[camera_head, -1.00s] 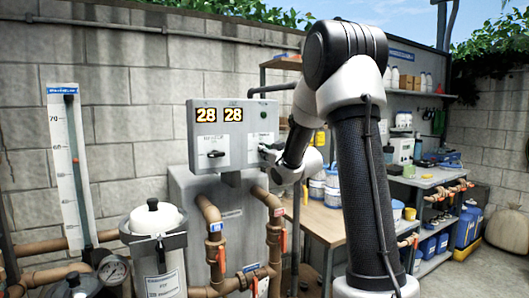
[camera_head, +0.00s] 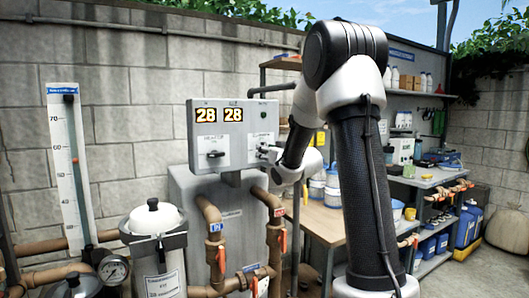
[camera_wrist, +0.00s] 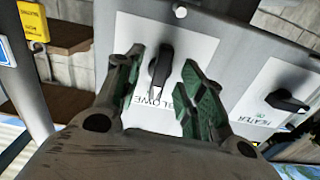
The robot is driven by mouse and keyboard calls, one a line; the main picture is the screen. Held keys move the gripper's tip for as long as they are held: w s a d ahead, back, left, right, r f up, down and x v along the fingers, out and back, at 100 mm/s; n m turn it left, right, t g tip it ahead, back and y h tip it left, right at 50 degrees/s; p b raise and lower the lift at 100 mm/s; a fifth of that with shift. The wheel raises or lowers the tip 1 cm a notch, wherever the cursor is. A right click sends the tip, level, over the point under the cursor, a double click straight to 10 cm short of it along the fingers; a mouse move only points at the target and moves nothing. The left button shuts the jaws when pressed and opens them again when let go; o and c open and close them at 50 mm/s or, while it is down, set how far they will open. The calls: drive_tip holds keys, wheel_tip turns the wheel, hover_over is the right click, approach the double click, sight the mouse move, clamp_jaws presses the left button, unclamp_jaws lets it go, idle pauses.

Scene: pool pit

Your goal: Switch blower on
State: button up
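The grey control box (camera_head: 232,112) stands against the block wall in the head view, with two lit displays reading 28. The black blower knob (camera_wrist: 162,68) sits on a white plate marked with a partly covered blower label in the wrist view. Its bar runs roughly up and down the picture. My gripper (camera_wrist: 165,88) is open, with one green-padded finger on each side of the knob; I cannot tell whether they touch it. In the head view my gripper (camera_head: 268,153) is at the box's right half and hides most of this knob.
The heater knob (camera_wrist: 287,101) is beside it, its bar running roughly across the wrist picture. Brown pipes (camera_head: 212,225) with red valve handles stand below the box. A filter canister (camera_head: 154,250) is at the left front. A wooden bench (camera_head: 318,222) is at the right.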

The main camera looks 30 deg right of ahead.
drive_tip(key=shift+s, duration=0.1)
drive_tip(key=s, duration=0.6)
drive_tip(key=shift+s+d, duration=0.15)
drive_tip(key=shift+s, duration=0.25)
